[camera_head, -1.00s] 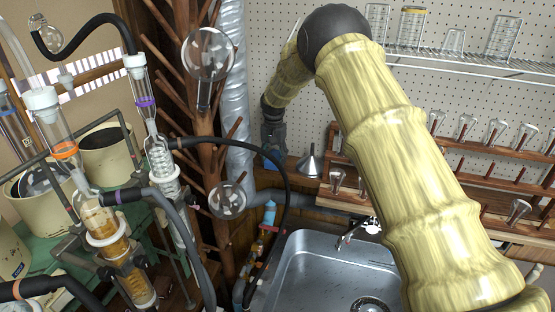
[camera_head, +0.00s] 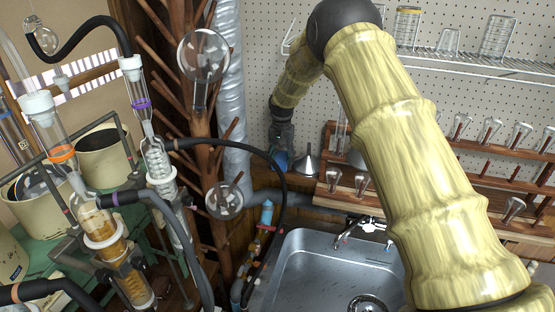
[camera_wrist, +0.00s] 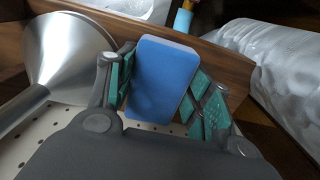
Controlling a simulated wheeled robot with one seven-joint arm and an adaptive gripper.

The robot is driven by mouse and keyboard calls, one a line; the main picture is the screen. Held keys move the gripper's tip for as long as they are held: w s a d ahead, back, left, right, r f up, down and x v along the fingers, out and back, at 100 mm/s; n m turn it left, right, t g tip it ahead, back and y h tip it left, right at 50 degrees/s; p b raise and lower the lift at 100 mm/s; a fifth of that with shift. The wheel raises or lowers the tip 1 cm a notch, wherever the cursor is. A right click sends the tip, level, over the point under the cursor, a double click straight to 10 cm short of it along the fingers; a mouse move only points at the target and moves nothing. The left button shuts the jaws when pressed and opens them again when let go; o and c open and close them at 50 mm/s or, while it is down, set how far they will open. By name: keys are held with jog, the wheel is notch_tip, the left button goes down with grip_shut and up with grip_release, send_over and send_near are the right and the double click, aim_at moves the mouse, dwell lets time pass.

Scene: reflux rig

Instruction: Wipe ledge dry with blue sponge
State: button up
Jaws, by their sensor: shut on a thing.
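The blue sponge (camera_wrist: 160,80) is held between the green-padded fingers of my gripper (camera_wrist: 166,88) in the wrist view. Its broad blue face is toward the camera, with a paler edge along the top. In the head view the gripper (camera_head: 281,143) reaches down at the back wall, with the sponge (camera_head: 278,160) a small blue patch at its end. A brown wooden ledge (camera_wrist: 222,60) runs behind the sponge in the wrist view. I cannot tell whether the sponge touches it, nor whether the ledge is wet.
A metal funnel (camera_head: 307,163) stands just right of the gripper; it shows large in the wrist view (camera_wrist: 65,55). A silver duct (camera_head: 234,95) rises at the left. The sink (camera_head: 310,265) lies in front. A glassware rack (camera_head: 440,180) is at the right.

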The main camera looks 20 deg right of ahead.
jog(key=shift+w+a, duration=0.55)
jog(key=shift+a, duration=0.3)
jog(key=shift+w+a, duration=0.55)
jog(key=shift+a, duration=0.3)
jog(key=shift+d, duration=0.1)
jog(key=shift+s+d+p, duration=0.15)
jog(key=shift+s+d, duration=0.45)
jog(key=shift+d, duration=0.25)
jog(key=shift+s+d+p, duration=0.15)
jog(key=shift+s+d, duration=0.4)
jog(key=shift+d, duration=0.25)
jog(key=shift+w+a, duration=0.6)
jog(key=shift+a, duration=0.3)
jog(key=shift+w+a, duration=0.6)
jog(key=shift+a, duration=0.3)
jog(key=shift+s+d, duration=0.45)
jog(key=shift+d, duration=0.2)
jog(key=shift+s+d, duration=0.4)
jog(key=shift+d, duration=0.25)
jog(key=shift+r+p, duration=1.8)
jog(key=shift+r, duration=1.75)
jog(key=shift+r, duration=0.1)
jog(key=shift+w, duration=0.1)
